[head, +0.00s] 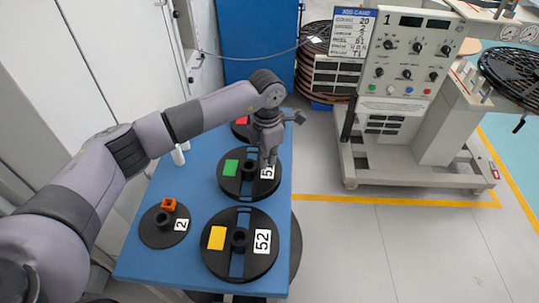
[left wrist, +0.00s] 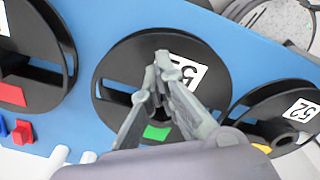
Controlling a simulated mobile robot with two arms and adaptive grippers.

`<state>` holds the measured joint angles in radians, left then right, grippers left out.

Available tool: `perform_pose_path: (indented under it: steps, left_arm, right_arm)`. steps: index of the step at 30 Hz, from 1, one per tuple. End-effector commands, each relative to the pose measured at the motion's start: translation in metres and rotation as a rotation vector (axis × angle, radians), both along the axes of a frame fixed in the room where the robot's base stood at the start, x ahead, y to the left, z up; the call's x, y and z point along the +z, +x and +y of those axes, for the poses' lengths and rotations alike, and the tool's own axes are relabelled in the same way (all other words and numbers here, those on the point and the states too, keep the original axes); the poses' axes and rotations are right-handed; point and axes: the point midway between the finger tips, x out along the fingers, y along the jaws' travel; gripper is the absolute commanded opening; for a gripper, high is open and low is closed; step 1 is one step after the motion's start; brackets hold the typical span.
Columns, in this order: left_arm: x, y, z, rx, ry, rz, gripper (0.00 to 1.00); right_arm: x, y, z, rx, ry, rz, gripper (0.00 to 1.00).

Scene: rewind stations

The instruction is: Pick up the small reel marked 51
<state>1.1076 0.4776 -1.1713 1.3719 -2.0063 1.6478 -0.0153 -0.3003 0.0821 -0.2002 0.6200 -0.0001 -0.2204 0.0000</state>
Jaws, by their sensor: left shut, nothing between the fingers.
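A black reel (head: 231,190) with a green patch lies flat in the middle of the blue table. Its white label starts with a 5; my gripper covers part of the rest. The reel also shows in the left wrist view (left wrist: 116,66). My left gripper (head: 268,161) is above this reel, near its label and hub. In the left wrist view its fingertips (left wrist: 161,58) are together with nothing between them, in front of the label. I cannot tell whether they touch the reel. My right gripper is not in view.
A reel marked 52 (head: 215,265) with a yellow patch lies nearer. A reel with a red patch (left wrist: 42,65) lies on the other side. A machine (head: 408,60) stands beyond clear floor.

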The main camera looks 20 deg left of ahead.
Motion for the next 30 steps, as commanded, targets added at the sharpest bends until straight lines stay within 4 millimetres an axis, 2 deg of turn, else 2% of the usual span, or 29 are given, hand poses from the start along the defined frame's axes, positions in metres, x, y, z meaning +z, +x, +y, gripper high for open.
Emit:
perform_pose_path:
  steps: [5,15,26,30]
  left_arm:
    - [0.0,-0.002,0.003,0.0,0.001,0.001,0.0]
    - [0.0,-0.035,0.038,0.0,0.001,0.001,0.0]
    - [0.0,-0.037,0.039,0.0,-0.001,0.001,0.0]
    - [0.006,-0.037,0.039,0.0,0.001,-0.001,0.0]
  right_arm:
    - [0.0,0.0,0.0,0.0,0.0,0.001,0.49]
    - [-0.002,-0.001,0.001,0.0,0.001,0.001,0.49]
    - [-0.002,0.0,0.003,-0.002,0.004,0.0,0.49]
    - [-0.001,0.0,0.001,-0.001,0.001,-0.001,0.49]
